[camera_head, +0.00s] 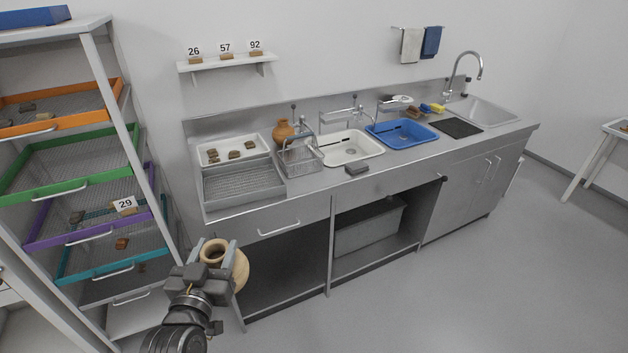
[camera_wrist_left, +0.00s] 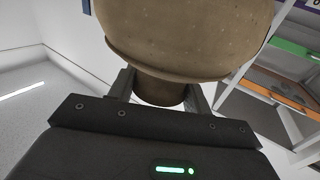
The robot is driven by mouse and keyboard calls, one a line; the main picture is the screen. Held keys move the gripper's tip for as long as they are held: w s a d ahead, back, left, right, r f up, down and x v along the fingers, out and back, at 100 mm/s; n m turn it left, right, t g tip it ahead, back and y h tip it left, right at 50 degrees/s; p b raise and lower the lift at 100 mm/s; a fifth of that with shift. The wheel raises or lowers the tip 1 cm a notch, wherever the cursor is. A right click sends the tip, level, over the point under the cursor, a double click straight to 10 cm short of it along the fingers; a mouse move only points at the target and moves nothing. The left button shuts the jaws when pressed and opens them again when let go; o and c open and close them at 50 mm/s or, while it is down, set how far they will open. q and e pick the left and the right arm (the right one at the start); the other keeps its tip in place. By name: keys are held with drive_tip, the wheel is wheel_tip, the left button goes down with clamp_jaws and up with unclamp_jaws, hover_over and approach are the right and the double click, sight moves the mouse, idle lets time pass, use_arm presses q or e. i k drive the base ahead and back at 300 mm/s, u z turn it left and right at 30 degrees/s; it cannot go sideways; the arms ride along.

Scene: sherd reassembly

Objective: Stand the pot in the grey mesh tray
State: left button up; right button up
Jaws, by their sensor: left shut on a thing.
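A tan round-bodied pot (camera_head: 238,269) is held by my left gripper (camera_head: 216,256) at the lower left of the head view, in front of the counter. The gripper is shut on the pot near its neck. The pot's mouth faces up toward the head camera. In the left wrist view the pot (camera_wrist_left: 185,35) fills the top middle, with its narrower part between the fingers (camera_wrist_left: 162,92). The grey mesh tray (camera_head: 243,187) lies on the left end of the steel counter and looks empty. My right gripper does not show.
A white tray with sherds (camera_head: 212,153) lies behind the mesh tray. An orange-brown jug (camera_head: 283,131) and a wire rack (camera_head: 301,156) stand to its right. White (camera_head: 349,156) and blue (camera_head: 424,140) basins follow. A rack of coloured trays (camera_head: 80,180) stands at the left.

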sight(245, 190)
drive_tip(key=z, duration=0.3)
drive_tip(key=i, duration=1)
